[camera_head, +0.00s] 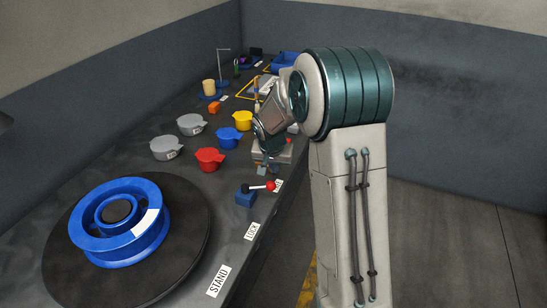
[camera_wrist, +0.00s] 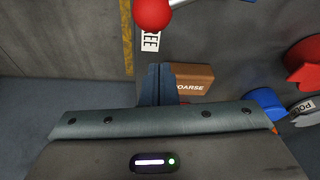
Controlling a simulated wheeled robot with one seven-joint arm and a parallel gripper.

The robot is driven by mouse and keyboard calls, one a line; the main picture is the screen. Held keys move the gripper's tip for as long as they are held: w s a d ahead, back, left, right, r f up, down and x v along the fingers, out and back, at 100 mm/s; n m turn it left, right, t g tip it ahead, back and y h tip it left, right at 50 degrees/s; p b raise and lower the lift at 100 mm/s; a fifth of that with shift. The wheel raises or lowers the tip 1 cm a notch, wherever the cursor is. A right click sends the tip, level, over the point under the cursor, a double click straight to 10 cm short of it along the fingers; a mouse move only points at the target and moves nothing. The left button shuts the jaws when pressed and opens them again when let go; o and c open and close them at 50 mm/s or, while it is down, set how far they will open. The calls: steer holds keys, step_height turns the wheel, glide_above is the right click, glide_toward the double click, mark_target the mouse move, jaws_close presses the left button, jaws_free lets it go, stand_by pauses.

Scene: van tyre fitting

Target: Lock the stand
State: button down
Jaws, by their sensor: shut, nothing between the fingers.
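The stand (camera_head: 190,245) is a black round turntable at the lower left of the head view, with a blue wheel rim (camera_head: 92,240) lying on it. Its lock is a blue block (camera_head: 246,198) with a short lever ending in a red ball knob (camera_head: 271,185). The lever points right, and the knob partly covers a white label. In the wrist view the knob (camera_wrist: 152,12) is at the top, beside a label whose visible letters read "REE" (camera_wrist: 150,41). My gripper (camera_wrist: 158,70) is shut and empty, apart from the knob.
A "LOCK" label (camera_head: 252,231) and "STAND" label (camera_head: 218,281) lie along the bench edge. A brown block marked "COARSE" (camera_wrist: 197,76) lies beside my fingers. Red (camera_head: 209,159), blue (camera_head: 229,138) and yellow (camera_head: 242,120) cups stand beyond the lock.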

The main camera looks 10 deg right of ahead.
mark_target(271, 185)
steer(key=shift+x, duration=0.9)
steer(key=s, duration=0.1)
steer(key=s+a+r, duration=0.1)
steer(key=s, duration=0.1)
steer(key=shift+a+p, duration=0.2)
steer(key=shift+p, duration=0.2)
steer(key=shift+s+a, duration=0.1)
steer(key=shift+s, duration=0.2)
steer(key=shift+f, duration=0.15)
